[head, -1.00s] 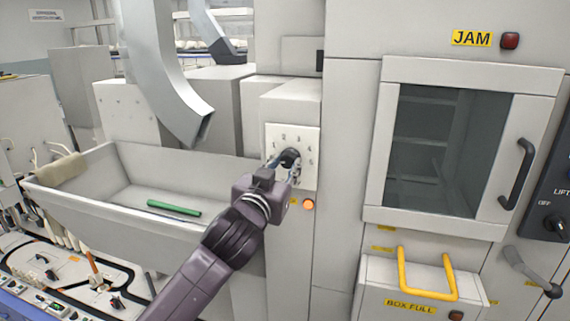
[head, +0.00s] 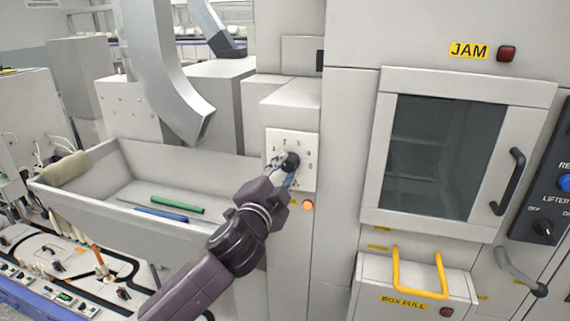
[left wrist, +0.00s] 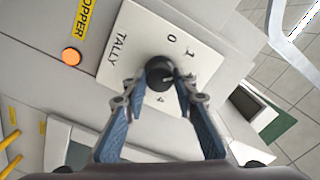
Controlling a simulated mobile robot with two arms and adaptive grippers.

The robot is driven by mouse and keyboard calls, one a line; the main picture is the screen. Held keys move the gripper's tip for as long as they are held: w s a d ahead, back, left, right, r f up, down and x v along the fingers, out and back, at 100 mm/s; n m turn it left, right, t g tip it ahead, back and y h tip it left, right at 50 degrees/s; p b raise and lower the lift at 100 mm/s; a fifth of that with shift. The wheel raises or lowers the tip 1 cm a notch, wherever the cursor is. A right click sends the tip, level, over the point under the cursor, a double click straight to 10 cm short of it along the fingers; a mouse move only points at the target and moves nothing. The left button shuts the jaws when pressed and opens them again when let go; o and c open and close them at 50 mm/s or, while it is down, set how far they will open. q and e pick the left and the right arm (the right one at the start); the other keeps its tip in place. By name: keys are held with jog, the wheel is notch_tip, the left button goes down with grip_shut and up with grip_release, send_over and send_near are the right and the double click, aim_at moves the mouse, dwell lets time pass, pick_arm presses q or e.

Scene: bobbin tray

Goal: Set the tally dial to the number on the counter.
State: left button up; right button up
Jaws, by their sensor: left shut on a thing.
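The tally dial is a black knob (head: 291,160) on a white plate (head: 306,142) with printed numbers, on the grey machine's front. My left gripper (head: 283,167) is shut on this knob. In the left wrist view the blue-padded fingers (left wrist: 155,84) reach to either side of the knob (left wrist: 159,70). The plate (left wrist: 127,40) there reads TALLY, with 0, 1 and 4 legible; the fingers hide other numbers. A pale mark shows on the knob, but I cannot tell which number it points at. I cannot make out a counter reading. My right gripper is not in view.
A grey trough (head: 100,207) left of the dial holds a green bobbin (head: 176,204) and a blue bobbin (head: 161,215), under a metal chute (head: 160,75). An orange lamp (head: 308,204) glows below the plate. A windowed door (head: 432,150) and yellow handle (head: 418,282) are at right.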

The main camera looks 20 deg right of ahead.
pick_arm(q)
jog(key=m+p, duration=0.3)
jog(key=m, duration=0.3)
jog(key=shift+r, duration=0.1)
jog(key=m+p, duration=0.2)
jog(key=m, duration=0.1)
jog(key=shift+m, duration=0.4)
jog(key=shift+m+p, duration=0.5)
jog(key=shift+m, duration=0.7)
jog(key=shift+f, duration=0.2)
jog(key=o, duration=1.2)
jog(key=shift+c, duration=0.2)
jog(key=v, duration=1.2)
